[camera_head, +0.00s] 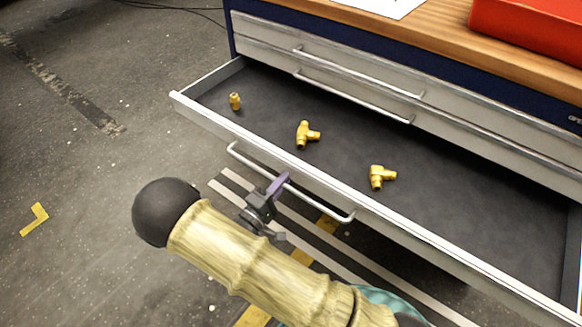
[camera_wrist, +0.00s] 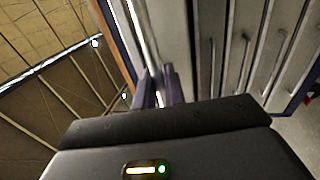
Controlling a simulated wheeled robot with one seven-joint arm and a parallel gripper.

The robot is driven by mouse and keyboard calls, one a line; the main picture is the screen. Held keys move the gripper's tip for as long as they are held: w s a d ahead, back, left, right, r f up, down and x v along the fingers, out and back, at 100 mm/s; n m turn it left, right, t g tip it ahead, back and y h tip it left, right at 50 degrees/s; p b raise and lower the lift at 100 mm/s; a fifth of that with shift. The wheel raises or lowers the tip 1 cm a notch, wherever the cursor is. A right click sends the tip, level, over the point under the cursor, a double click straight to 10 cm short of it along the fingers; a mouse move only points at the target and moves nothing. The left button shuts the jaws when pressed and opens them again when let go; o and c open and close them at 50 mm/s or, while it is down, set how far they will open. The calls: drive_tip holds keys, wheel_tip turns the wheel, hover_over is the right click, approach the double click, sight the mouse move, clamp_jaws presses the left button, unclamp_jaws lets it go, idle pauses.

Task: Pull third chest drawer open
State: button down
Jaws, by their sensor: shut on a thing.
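The third chest drawer (camera_head: 411,222) stands pulled out from the chest in the head view, its dark inside showing. Its bar handle (camera_head: 325,206) runs along the drawer front. My gripper (camera_head: 279,184) is shut on this handle near its middle. Three brass fittings lie in the drawer: a small one (camera_head: 235,101) at the left, a tee (camera_head: 306,135) in the middle and an elbow (camera_head: 381,177) farther right.
Two shut drawers with bar handles (camera_head: 355,70) sit above the open one. A wooden top (camera_head: 440,40) carries a red case (camera_head: 530,35) and a white sheet (camera_head: 385,5). The floor (camera_head: 80,200) at the left is clear, with yellow and white markings.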

drive_tip(key=shift+s+a+f, duration=0.1)
drive_tip(key=shift+s+a, duration=0.15)
drive_tip(key=shift+s, duration=0.15)
drive_tip(key=c, duration=1.6)
unclamp_jaws()
drive_tip(key=shift+o, duration=0.2)
drive_tip(key=shift+a, duration=0.1)
drive_tip(key=p+v, duration=0.1)
drive_tip(key=v, duration=1.6)
drive_tip(key=shift+s+p, duration=0.15)
drive_tip(key=shift+p, duration=0.15)
